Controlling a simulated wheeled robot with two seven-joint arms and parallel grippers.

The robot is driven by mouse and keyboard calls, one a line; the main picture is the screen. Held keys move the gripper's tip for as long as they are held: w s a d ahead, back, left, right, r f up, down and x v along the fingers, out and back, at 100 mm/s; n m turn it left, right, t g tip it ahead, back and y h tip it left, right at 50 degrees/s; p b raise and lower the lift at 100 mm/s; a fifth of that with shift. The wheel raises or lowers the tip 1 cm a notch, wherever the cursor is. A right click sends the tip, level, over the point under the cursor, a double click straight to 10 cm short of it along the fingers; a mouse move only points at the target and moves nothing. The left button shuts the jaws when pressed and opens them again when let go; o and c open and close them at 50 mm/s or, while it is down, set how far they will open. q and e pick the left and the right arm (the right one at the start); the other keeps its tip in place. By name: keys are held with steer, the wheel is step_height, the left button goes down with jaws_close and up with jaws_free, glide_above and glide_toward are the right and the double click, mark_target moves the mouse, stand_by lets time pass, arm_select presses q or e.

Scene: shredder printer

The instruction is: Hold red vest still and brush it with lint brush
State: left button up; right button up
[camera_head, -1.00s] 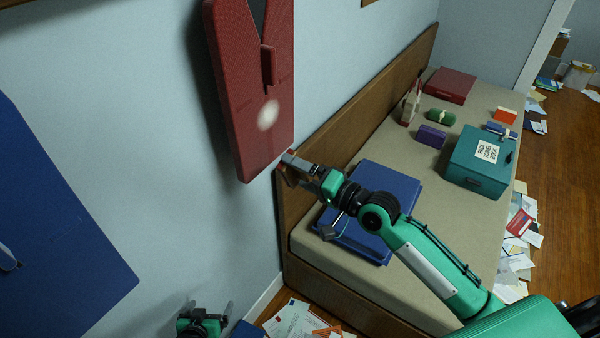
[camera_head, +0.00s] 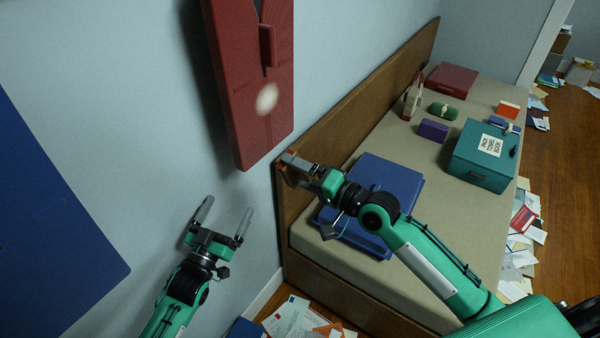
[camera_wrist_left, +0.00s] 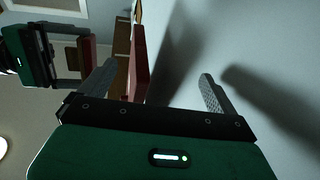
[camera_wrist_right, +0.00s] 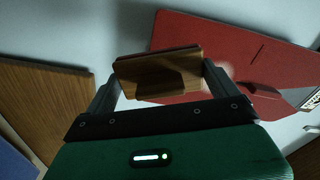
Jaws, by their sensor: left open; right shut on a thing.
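The red vest (camera_head: 250,120) hangs flat against the wall, with a pale fuzzy spot (camera_head: 267,98) on its lower part. It also shows in the right wrist view (camera_wrist_right: 265,65) and edge-on in the left wrist view (camera_wrist_left: 137,60). My right gripper (camera_head: 286,164) is shut on the lint brush, whose wooden back (camera_wrist_right: 157,75) shows in the right wrist view. It is just right of the vest's lower edge, apparently apart from it. My left gripper (camera_head: 226,210) is open and empty, below and left of the vest's bottom, fingers pointing up.
A blue panel (camera_head: 50,220) hangs on the wall at left. At right, a bench (camera_head: 350,135) with a wooden back carries a blue case (camera_head: 375,190), a teal box (camera_head: 482,155) and small items. Papers (camera_head: 295,315) litter the floor. Bare wall lies between blue panel and vest.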

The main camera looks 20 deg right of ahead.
mark_target(245, 157)
steer(key=shift+f, duration=0.1)
arm_select(q)
steer(key=shift+w+d+r+m+g+h, duration=0.15)
steer(key=shift+w+d+r+m+h, duration=0.45)
steer(key=shift+w+d+r+h, duration=0.9)
steer(key=shift+w+d+r+m+g+h, duration=0.3)
steer(key=shift+d+r+m+h, duration=0.5)
steer(key=shift+r, duration=1.35)
steer(key=shift+w+d+r+m+g+h, duration=0.1)
steer(key=shift+w+d+r+m+h, duration=0.3)
steer(key=shift+w+d+r+h, duration=1.1)
steer(key=shift+s+a+r+y, duration=0.2)
steer(key=shift+s+r+y, duration=0.2)
steer(key=shift+y, duration=0.2)
steer(key=shift+f, duration=0.1)
jaws_close()
arm_select(e)
steer(key=shift+d+r, duration=0.1)
steer(key=shift+r, duration=1.6)
steer(key=shift+s+r, duration=0.15)
steer(key=shift+r, duration=1.45)
